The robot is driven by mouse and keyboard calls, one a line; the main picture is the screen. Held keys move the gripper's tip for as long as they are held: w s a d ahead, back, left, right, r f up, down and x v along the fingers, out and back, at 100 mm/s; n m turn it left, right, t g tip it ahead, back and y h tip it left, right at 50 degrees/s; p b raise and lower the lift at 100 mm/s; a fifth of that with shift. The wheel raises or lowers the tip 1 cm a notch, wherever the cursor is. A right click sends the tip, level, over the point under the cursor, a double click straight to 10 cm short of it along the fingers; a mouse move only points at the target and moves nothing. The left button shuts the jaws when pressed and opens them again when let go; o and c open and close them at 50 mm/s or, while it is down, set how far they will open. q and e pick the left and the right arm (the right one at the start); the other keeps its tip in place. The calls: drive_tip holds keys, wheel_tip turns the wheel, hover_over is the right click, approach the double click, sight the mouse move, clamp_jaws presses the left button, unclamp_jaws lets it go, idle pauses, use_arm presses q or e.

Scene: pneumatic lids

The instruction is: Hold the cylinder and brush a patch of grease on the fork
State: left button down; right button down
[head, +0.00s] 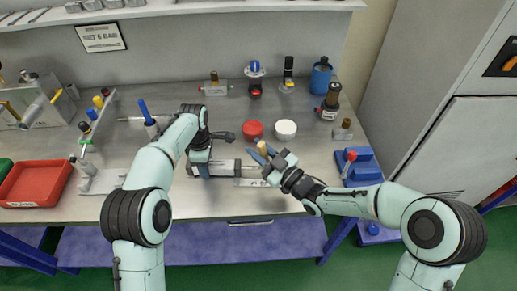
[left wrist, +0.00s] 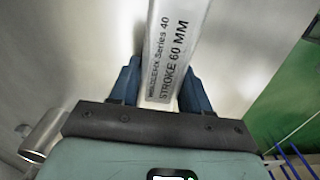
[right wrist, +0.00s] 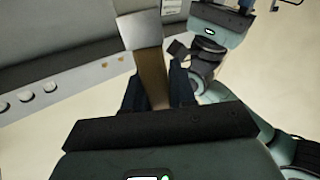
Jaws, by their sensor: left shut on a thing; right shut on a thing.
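The cylinder (head: 225,167) is a silver bar lying level near the front of the bench. Its side, printed "Series 40 STROKE 60 MM", fills the middle of the left wrist view (left wrist: 173,50). My left gripper (head: 203,171) is shut around the cylinder body. My right gripper (head: 269,158) is shut on the brush (head: 263,149), just right of the cylinder's right end. The brush shows its wooden handle and wide metal ferrule in the right wrist view (right wrist: 151,75). The fork and any grease on it are too small or hidden to make out.
A red round lid or jar (head: 252,129) and a white round pot (head: 286,128) stand behind the grippers. A red tray (head: 35,182) is at the left. Blue holders (head: 362,165) and a blue canister (head: 321,77) are at the right. The bench front is mostly clear.

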drive_tip(key=shift+w, duration=0.45)
drive_tip(key=shift+w, duration=0.45)
drive_tip(key=shift+s, duration=0.15)
drive_tip(key=shift+s+r, duration=0.1)
drive_tip(key=shift+s, duration=0.3)
drive_tip(key=shift+s, duration=0.1)
drive_tip(key=shift+s, duration=0.35)
drive_tip(key=shift+w, duration=0.1)
